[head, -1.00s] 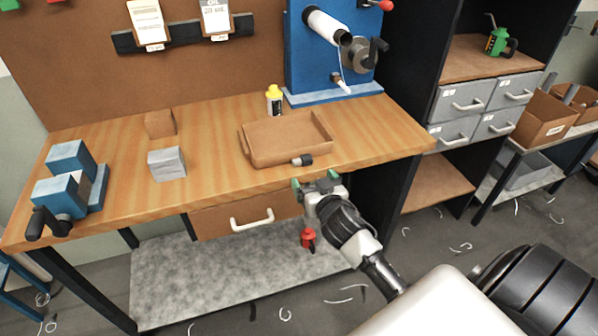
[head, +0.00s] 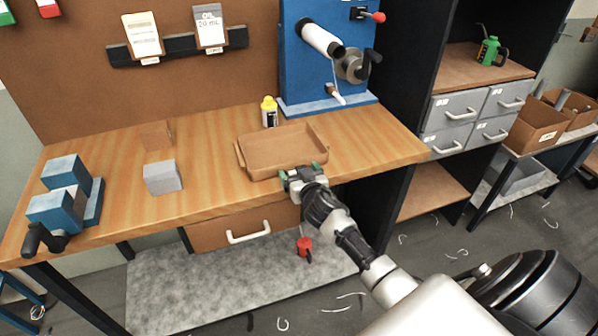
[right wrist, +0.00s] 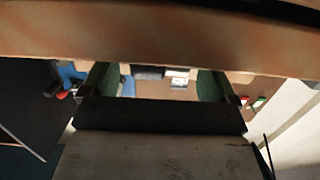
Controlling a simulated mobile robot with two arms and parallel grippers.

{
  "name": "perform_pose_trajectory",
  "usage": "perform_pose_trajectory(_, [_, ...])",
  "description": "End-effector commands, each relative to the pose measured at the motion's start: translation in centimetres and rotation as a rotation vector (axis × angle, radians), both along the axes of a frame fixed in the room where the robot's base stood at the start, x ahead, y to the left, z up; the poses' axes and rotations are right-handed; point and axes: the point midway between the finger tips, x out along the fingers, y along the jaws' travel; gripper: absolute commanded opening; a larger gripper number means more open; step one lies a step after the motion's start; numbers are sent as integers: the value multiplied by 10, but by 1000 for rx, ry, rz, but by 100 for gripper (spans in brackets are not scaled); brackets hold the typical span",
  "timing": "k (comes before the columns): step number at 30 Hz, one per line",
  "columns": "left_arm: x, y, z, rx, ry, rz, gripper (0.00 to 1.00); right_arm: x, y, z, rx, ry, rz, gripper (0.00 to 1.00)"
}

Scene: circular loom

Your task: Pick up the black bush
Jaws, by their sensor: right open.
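My right gripper (head: 302,171) is open, its two green-padded fingertips at the front edge of the workbench, by the front right corner of the brown tray (head: 262,172). The black bush, a small dark cylinder seen by that corner earlier, is hidden behind the gripper now in the head view. In the right wrist view the open fingers (right wrist: 158,84) show with a gap between them, and I cannot make out the bush there. My left gripper is not in view.
The wooden workbench (head: 215,198) holds a yellow-capped bottle (head: 269,112), a grey block (head: 163,177), a brown block (head: 156,136) and a blue vise (head: 60,202). A blue crank machine (head: 303,75) stands behind the tray.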

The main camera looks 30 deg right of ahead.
Motion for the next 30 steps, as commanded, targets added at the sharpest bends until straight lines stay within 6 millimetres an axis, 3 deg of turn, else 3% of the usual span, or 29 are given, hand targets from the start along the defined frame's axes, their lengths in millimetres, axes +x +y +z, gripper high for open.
perform_pose_trajectory(4, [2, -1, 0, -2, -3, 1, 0, 0, 0, 0, 1, 0, 0, 86])
perform_pose_trajectory(15, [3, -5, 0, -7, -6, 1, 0, 0, 0, 0, 1, -1, 0, 30])
perform_pose_trajectory(23, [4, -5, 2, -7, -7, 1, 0, 0, 0, 7, 0, -3, 0, 30])
perform_pose_trajectory(30, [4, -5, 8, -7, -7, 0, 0, 0, 0, 51, -1, -7, 2, 30])
